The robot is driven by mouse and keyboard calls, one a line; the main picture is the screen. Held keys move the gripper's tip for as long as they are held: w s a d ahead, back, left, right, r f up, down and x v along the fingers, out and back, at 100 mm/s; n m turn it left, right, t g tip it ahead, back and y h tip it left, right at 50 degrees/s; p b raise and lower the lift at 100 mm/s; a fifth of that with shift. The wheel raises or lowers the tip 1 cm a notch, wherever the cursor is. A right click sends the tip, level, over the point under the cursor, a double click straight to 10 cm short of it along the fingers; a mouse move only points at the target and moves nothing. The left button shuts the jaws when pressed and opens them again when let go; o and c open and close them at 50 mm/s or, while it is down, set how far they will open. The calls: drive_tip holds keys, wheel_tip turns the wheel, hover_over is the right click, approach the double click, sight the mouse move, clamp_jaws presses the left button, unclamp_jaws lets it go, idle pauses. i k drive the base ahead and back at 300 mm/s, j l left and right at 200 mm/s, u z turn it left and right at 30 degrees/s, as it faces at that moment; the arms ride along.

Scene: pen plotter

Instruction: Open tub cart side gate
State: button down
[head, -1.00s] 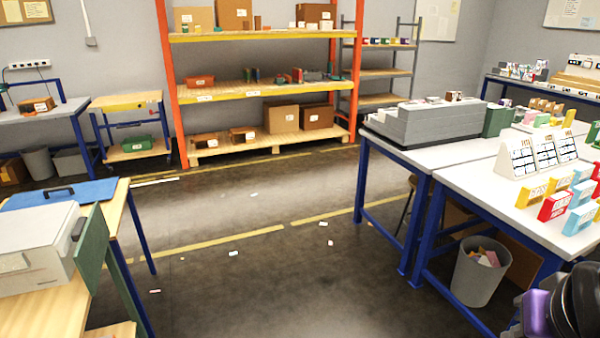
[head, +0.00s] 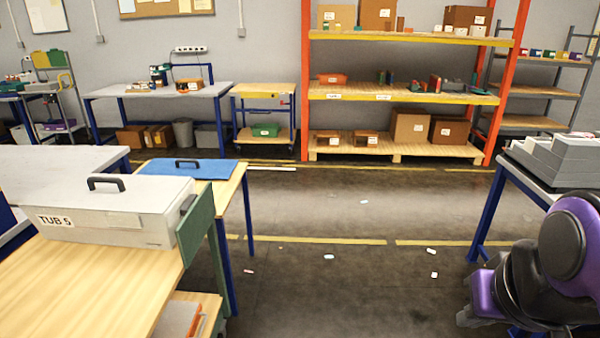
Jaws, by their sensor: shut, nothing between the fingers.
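A wooden-topped cart (head: 95,285) stands at the lower left. A grey lidded tub labelled TUB 5 (head: 110,222) with a black top handle rests on it. A green side panel (head: 198,228), which looks like the side gate, stands upright at the cart's right edge beside the tub's end. A dark handle on the tub's end is just left of it. Any latch or hinge is not clear. My gripper (head: 468,317) is low at the right, below my purple and black arm links. It looks shut and empty, well apart from the panel across open floor.
A blue board (head: 190,169) lies behind the tub. Bare floor (head: 350,290) with small scattered scraps lies between the cart and my arm. A table with a grey stepped rack (head: 560,165) is at right. Orange-framed shelving (head: 400,97) stands at the back.

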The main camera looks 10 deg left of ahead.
sight(199, 211)
drive_tip(key=i+j+u, duration=0.1)
drive_tip(key=i+u, duration=0.8)
drive_tip(key=k, duration=0.05)
